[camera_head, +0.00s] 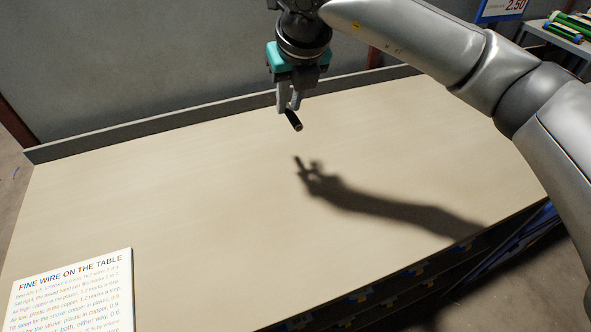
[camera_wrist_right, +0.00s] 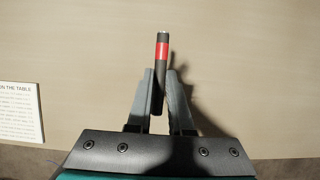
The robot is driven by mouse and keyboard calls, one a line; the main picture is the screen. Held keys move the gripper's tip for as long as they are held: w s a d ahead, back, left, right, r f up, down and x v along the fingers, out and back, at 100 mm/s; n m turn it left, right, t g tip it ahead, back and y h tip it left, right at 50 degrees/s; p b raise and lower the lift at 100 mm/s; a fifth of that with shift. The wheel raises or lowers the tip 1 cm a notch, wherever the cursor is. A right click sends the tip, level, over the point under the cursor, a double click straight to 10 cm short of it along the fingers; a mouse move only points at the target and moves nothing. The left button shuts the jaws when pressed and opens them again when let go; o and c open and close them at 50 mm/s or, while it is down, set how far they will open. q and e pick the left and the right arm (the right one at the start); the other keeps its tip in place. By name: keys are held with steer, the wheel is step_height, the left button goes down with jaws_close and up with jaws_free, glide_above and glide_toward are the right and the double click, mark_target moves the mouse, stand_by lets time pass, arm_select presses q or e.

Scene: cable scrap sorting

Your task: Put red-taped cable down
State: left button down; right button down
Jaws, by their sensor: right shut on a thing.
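The red-taped cable (camera_wrist_right: 162,55) is a short black piece with a red band near its far end and a bright metal tip. My right gripper (camera_wrist_right: 160,98) is shut on it, and the cable sticks out past the fingertips in the right wrist view. In the head view the right gripper (camera_head: 289,106) hangs over the back part of the table (camera_head: 180,190). The dark cable (camera_head: 293,120) points down and slightly right there, with its red band not visible. The cable's shadow lies apart from it on the table. My left gripper is not in view.
A printed sign (camera_head: 72,292) headed "FINE WIRE ON THE TABLE" lies at the table's front left. The rest of the tabletop is bare. A low dark ledge (camera_head: 150,122) runs along the back edge. Blue bins (camera_head: 420,272) show below the front right edge.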

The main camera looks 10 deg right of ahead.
steer(key=b, duration=0.1)
glide_above(289, 176)
steer(key=s, duration=0.2)
step_height(289, 176, down, 11)
steer(key=f, duration=0.4)
steer(key=f+b, duration=0.1)
steer(key=f, duration=0.1)
steer(key=shift+w+d, duration=0.1)
steer(key=shift+w, duration=0.15)
steer(key=shift+f, duration=0.2)
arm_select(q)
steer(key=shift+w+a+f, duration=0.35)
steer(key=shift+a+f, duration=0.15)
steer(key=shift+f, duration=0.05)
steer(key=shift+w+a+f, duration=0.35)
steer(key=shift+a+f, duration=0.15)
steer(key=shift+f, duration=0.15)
arm_select(e)
steer(key=shift+f, duration=0.15)
steer(key=c, duration=0.8)
jaws_free()
steer(key=shift+c, duration=0.2)
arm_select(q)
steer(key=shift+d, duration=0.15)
